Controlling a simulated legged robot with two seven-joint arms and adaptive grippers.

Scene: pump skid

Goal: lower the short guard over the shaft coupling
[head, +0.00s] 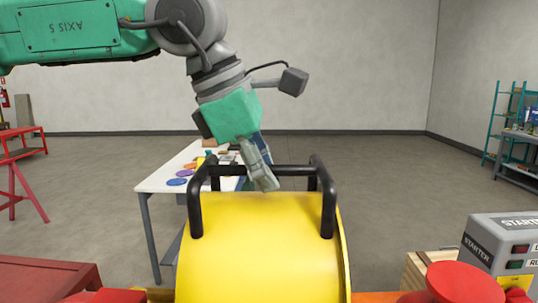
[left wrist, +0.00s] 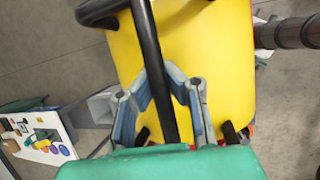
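The yellow curved guard (head: 262,250) fills the lower middle of the head view, with a black tubular handle (head: 327,207) on top. It also fills much of the left wrist view (left wrist: 215,50). My left gripper (head: 266,180) reaches down to the handle's cross bar from above. In the left wrist view its two fingers (left wrist: 158,75) stand on either side of the black bar (left wrist: 150,40), their tips close against it, so it looks shut on the handle. The shaft coupling is not visible. I cannot tell how high the guard stands. My right gripper is not in view.
A white table (head: 160,182) with coloured discs stands behind the guard. A grey starter box (head: 498,245) and a red round part (head: 465,284) are at the lower right. A red surface (head: 45,280) lies at the lower left. The floor behind is mostly open.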

